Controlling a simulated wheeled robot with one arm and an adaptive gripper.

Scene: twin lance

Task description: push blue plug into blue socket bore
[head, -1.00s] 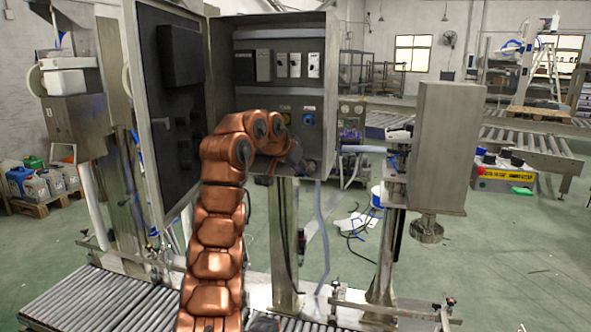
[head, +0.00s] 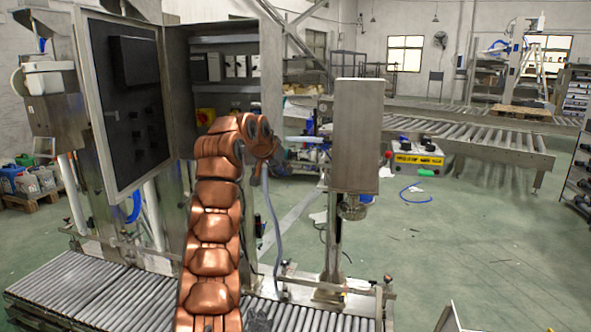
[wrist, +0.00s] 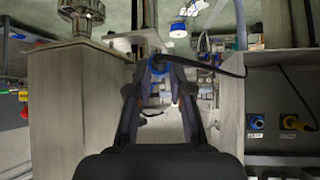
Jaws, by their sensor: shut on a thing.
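In the wrist view, which looks upside down, my gripper (wrist: 158,65) is shut on the blue plug (wrist: 157,73). A black cable runs from the plug to the right. The blue socket (wrist: 256,123) is on the cabinet panel at the right of the wrist view, clear of the plug. A yellow socket (wrist: 291,123) sits beside it. In the head view my gripper (head: 268,152) is in front of the cabinet's right edge, small and partly hidden by my wrist.
The open cabinet (head: 272,70) has its door (head: 92,100) swung out to the left. A grey box on a post (head: 355,135) stands close to the right of my gripper. A roller conveyor (head: 70,290) runs along the front. Open floor lies further right.

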